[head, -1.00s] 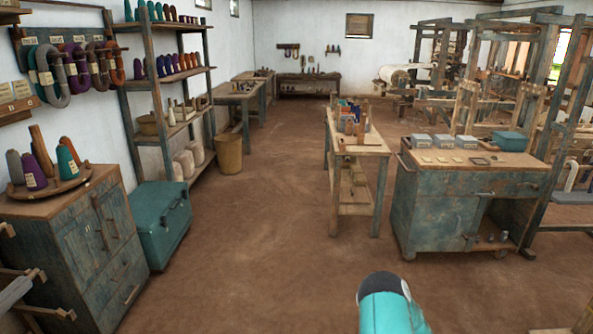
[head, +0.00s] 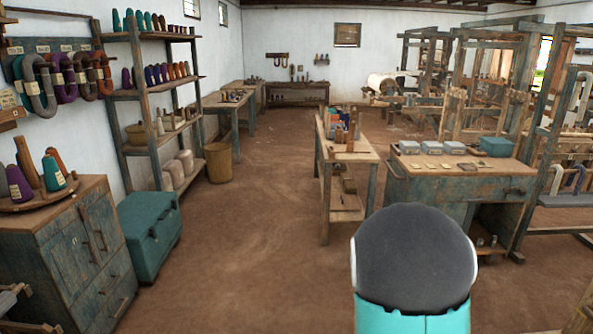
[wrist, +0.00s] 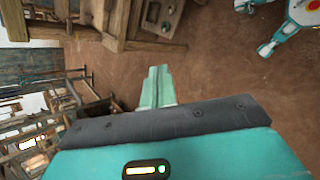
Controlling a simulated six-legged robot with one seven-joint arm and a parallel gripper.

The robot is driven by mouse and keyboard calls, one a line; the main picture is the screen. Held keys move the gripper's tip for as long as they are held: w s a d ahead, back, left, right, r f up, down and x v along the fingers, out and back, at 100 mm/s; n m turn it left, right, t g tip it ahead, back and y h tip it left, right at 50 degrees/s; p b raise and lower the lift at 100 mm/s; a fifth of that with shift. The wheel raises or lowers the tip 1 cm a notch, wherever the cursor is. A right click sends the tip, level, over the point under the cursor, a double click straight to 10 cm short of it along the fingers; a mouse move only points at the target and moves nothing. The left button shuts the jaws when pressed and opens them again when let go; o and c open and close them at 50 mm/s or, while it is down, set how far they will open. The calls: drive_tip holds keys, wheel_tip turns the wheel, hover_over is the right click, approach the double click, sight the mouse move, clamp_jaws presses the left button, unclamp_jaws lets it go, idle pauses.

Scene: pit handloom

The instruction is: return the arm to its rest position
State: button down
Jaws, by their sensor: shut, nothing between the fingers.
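My arm shows in the head view as a dark grey rounded joint (head: 415,258) with teal casing below it, at the bottom right of centre. It hides part of the floor and the front of the blue workbench. My gripper is not seen in the head view. In the wrist view my gripper (wrist: 158,72) shows as two teal fingers side by side, shut and empty. The fingers are over bare brown floor, with nothing touching them.
A blue drawer workbench (head: 440,208) and a narrow wooden table (head: 325,195) stand ahead to the right. A teal chest (head: 150,232) and a cabinet (head: 62,262) line the left side. Wooden looms (head: 455,120) fill the back right. The central floor (head: 260,235) is clear.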

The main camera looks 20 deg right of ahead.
drive_tip(key=s+a+r+t+y, duration=0.1)
drive_tip(key=a+r, duration=0.4)
drive_tip(key=a, duration=0.6)
drive_tip(key=s+a+r+t+y, duration=0.1)
drive_tip(key=a+r+t+y, duration=0.2)
drive_tip(key=a+r+t, duration=0.3)
drive_tip(key=s+a+r+t+y, duration=0.1)
drive_tip(key=a+r+t+y, duration=0.2)
drive_tip(key=a, duration=1.2)
wheel_tip(320, 180, up, 3)
drive_tip(key=shift+s+a+r+m+t, duration=0.15)
drive_tip(key=shift+s+a+m+t, duration=0.15)
drive_tip(key=shift+s, duration=0.1)
